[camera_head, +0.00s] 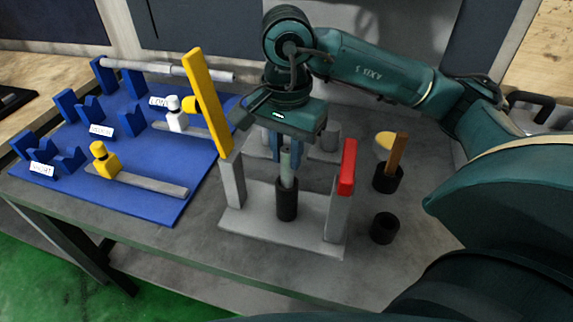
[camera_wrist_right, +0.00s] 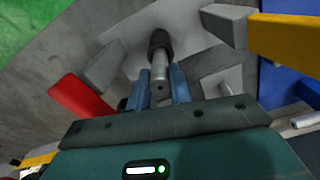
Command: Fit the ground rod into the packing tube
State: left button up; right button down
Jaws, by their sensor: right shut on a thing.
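My right gripper (camera_head: 287,153) points down over the grey fixture, its blue fingers shut on the pale grey ground rod (camera_head: 286,174). The rod is about upright. Its lower end meets the mouth of the black packing tube (camera_head: 287,203), which stands upright on the fixture's base; how deep the rod sits is hidden. In the right wrist view the rod (camera_wrist_right: 160,66) lies between the fingers (camera_wrist_right: 160,90) and runs to the black tube (camera_wrist_right: 159,41). My left gripper is not in view.
The grey fixture (camera_head: 262,225) has side posts, with a yellow bar (camera_head: 206,100) at left and a red block (camera_head: 347,168) at right. A blue board (camera_head: 140,195) with blocks and a long rod (camera_head: 165,67) lies left. Black cups (camera_head: 384,228) stand right.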

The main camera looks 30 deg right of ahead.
aim_at(287, 176)
jog(key=shift+f, duration=0.8)
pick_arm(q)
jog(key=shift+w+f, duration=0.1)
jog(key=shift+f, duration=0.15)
pick_arm(e)
jog(key=shift+r, duration=0.1)
pick_arm(q)
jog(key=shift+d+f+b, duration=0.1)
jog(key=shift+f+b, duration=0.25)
jog(key=shift+b, duration=0.35)
pick_arm(e)
jog(key=shift+f, duration=0.55)
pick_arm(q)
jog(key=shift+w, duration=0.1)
pick_arm(e)
jog(key=shift+f, duration=0.1)
jog(key=c, duration=1.3)
grip_release()
jog(key=shift+o, duration=0.2)
